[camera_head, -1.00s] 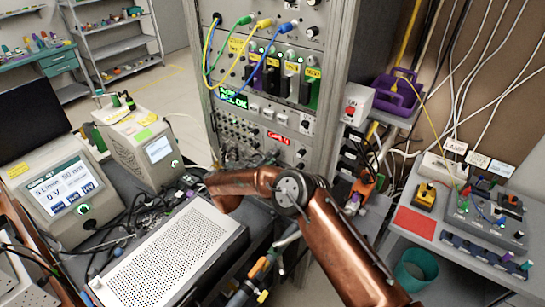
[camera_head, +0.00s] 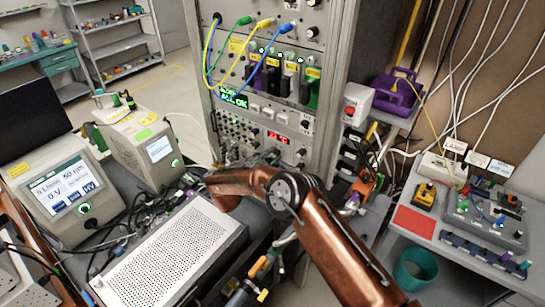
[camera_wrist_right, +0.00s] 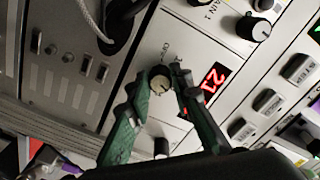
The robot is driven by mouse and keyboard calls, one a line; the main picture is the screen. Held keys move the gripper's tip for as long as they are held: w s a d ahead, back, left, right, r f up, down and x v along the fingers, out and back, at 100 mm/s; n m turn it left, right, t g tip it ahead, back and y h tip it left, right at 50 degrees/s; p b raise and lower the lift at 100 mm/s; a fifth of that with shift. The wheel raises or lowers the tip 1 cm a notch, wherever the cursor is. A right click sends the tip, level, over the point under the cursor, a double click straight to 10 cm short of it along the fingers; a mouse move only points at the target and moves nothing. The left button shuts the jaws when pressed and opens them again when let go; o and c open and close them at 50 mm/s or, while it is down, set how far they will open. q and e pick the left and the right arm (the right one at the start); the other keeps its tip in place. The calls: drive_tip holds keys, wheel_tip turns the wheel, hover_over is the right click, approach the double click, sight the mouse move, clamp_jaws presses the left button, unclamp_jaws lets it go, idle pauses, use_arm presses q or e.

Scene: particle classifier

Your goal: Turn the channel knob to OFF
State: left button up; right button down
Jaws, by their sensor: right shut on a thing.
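In the right wrist view, a small round channel knob (camera_wrist_right: 160,82) with a pale face sits on the grey panel, with small markings around it too blurred to read. The green fingers of my right gripper (camera_wrist_right: 162,92) stand on either side of the knob and are shut on it. In the head view my right gripper (camera_head: 262,157) is small and dark against the lower panel of the rack, and the knob cannot be made out there. A red number display (camera_head: 278,136) is lit close to the knob; it also shows in the wrist view (camera_wrist_right: 215,78). My left gripper is not in view.
Another black knob (camera_wrist_right: 254,27) and several push buttons lie near on the panel. A thick cable (camera_wrist_right: 100,20) hangs close to the fingers. Below the rack panel, a perforated metal box (camera_head: 175,250) and loose cables crowd the bench. A green display (camera_head: 233,97) reads ALL OK.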

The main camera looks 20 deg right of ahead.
drive_tip(key=n, duration=0.7)
drive_tip(key=shift+f, duration=0.1)
drive_tip(key=n, duration=0.6)
drive_tip(key=shift+s+n, duration=0.1)
drive_tip(key=shift+n, duration=0.2)
drive_tip(key=n, duration=1.2)
drive_tip(key=shift+n+b, duration=0.3)
drive_tip(key=shift+n, duration=0.1)
drive_tip(key=shift+s, duration=0.1)
drive_tip(key=c, duration=1.7)
unclamp_jaws()
drive_tip(key=shift+c, duration=0.2)
drive_tip(key=v, duration=1.1)
drive_tip(key=shift+s+a, duration=0.2)
drive_tip(key=shift+a, duration=0.2)
